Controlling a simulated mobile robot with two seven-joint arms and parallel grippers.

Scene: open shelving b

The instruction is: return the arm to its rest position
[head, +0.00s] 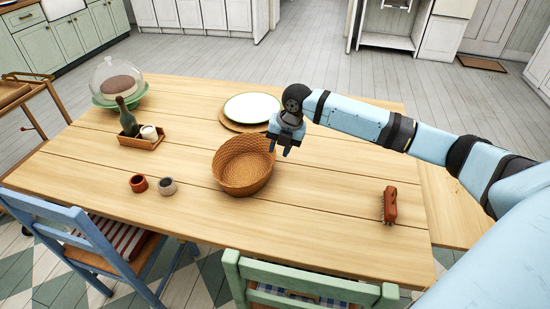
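My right arm reaches in from the right edge over the wooden table (330,200). Its gripper (280,150) points down above the right rim of a round wicker basket (240,180). The fingers look a little apart, and I see nothing between them. I cannot tell whether the gripper touches the basket. The inside of the basket that shows is empty. My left gripper does not show.
A reddish-brown brush (390,205) lies at the table's right. A plate (252,107) on a round board is behind the basket. Two small cups (139,183), a tray (142,142) with a bottle, and a domed cake stand (117,102) are left. Chairs (300,279) stand in front.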

